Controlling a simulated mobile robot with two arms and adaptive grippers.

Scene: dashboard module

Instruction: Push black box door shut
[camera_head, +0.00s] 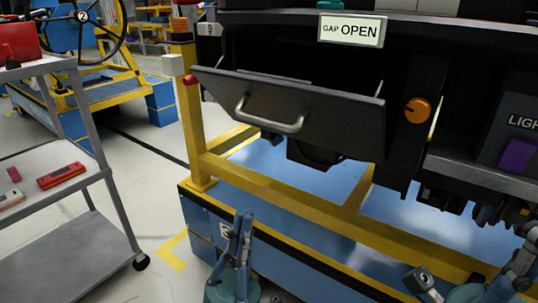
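The black box door (297,112) is a dark flat panel with a curved silver handle (268,118). It hangs open, tilted outward from the black dashboard module (405,65), with a dark gap behind its top edge. A sign (352,30) above reads "GAP OPEN". My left gripper (241,226) is low in front of the yellow frame, below the door and apart from it. Its fingers are small and partly overlap, so I cannot tell whether they are open. Parts of my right arm show at the lower right, but I see no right fingertips.
A yellow frame (290,201) on a blue base (300,262) carries the module. An orange knob (417,110) is right of the door. A grey cart (85,172) with red items stands at the left. Open floor (150,205) lies between cart and base.

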